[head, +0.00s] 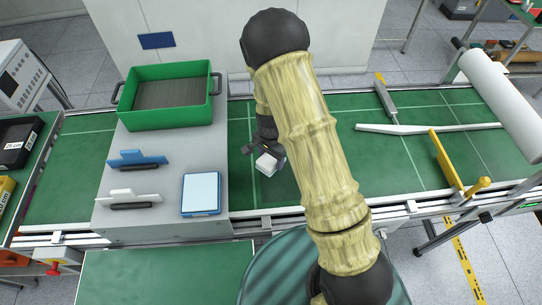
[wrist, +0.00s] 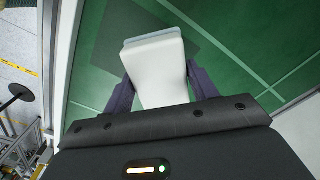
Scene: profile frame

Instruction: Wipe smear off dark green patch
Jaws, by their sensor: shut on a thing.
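My gripper (head: 268,152) is shut on a white block (head: 266,165) with a pale blue-grey layer at its far end. In the wrist view the block (wrist: 156,75) sits between the two dark fingers of my gripper (wrist: 158,85). A dark green patch (head: 283,186) lies on the green belt surface, beside and partly behind the block. It also shows in the wrist view (wrist: 112,40), where the block covers part of it. I cannot make out a smear on its visible part. Whether the block touches the surface is unclear.
Left of my gripper, a grey platform (head: 160,172) holds a green crate (head: 168,118), a blue-handled tool (head: 138,158), a white-handled tool (head: 128,195) and a blue-and-white pad (head: 201,193). Right are a long white tool (head: 430,128), a yellow-handled tool (head: 446,160) and a white roll (head: 500,100).

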